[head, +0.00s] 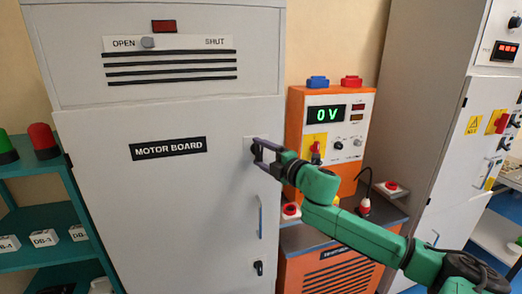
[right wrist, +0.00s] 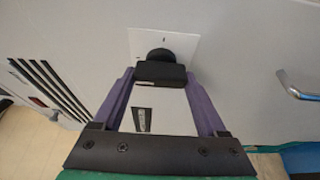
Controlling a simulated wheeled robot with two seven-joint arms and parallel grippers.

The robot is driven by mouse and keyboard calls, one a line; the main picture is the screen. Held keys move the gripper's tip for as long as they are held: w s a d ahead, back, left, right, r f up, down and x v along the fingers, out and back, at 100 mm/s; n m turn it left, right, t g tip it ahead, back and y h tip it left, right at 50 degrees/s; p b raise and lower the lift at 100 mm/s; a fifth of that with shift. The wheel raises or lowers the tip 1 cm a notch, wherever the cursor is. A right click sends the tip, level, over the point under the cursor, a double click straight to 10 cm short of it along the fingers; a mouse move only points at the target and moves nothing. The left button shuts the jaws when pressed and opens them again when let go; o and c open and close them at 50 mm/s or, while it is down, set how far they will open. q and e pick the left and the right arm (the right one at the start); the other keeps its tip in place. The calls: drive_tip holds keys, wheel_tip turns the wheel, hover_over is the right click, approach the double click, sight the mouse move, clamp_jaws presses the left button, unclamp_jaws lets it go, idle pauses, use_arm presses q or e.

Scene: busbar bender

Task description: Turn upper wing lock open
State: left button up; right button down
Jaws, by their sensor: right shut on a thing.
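The upper wing lock (right wrist: 160,73) is a black knob with a wide wing on a square pale plate (right wrist: 136,42) on the grey cabinet door. Its wing lies crosswise in the right wrist view, between the purple fingers of my right gripper (right wrist: 161,80). My right gripper (head: 258,152) is shut on the wing, one finger at each end. In the head view the gripper mostly hides the lock; part of its plate (head: 248,142) shows. My left gripper is not in view.
An orange unit (head: 294,110) reading 0 V stands close on the right. Green shelves (head: 40,172) stand left; another grey cabinet (head: 425,90) stands right.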

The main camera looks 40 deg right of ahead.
idle(0.3)
unclamp_jaws()
drive_tip(key=shift+s, duration=0.1)
drive_tip(key=shift+s+f, duration=0.15)
drive_tip(key=shift+s, duration=0.45)
drive_tip(key=s+p, duration=0.1)
drive_tip(key=s, duration=1.2)
drive_tip(key=shift+d+r+p, duration=0.2)
drive_tip(key=shift+d+p, duration=0.15)
drive_tip(key=shift+d, duration=0.1)
